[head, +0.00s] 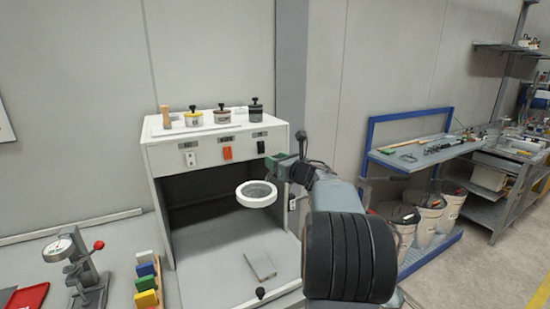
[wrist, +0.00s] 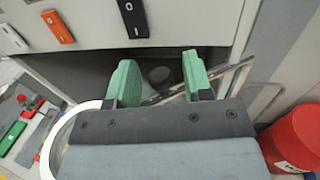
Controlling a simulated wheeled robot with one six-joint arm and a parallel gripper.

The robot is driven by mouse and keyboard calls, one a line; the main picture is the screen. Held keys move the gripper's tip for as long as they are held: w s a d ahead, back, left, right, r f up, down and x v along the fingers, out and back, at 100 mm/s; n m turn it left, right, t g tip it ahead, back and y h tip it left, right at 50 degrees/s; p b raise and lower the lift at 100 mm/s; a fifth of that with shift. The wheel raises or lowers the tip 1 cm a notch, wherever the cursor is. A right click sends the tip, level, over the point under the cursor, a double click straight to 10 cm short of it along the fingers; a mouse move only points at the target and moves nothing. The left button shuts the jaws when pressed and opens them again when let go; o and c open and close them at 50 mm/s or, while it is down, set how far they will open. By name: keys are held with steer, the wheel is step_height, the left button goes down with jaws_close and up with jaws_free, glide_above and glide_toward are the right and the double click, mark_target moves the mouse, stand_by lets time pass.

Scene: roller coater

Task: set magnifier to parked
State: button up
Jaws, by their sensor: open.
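The magnifier (head: 257,194) is a white ring with a lens, held out in front of the dark opening of the white cabinet. In the wrist view, part of its white ring (wrist: 52,140) shows at the left, partly hidden by my gripper. A thin metal bar (wrist: 228,70) runs across behind the green fingers; I cannot tell whether it lies between them. My gripper (wrist: 160,82) is open, with nothing visibly clamped. In the head view, my gripper (head: 285,165) is just above and right of the ring, at the cabinet's right edge.
The white cabinet (head: 158,220) carries several jars and switches, including an orange one (head: 227,153). A flat grey plate (head: 260,264) lies on its floor. A gauge stand (head: 85,275) and coloured blocks (head: 146,284) stand left. A red container (wrist: 293,140) is at right in the wrist view.

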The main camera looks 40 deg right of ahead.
steer(key=shift+w, duration=0.4)
steer(key=shift+c, duration=0.4)
jaws_close()
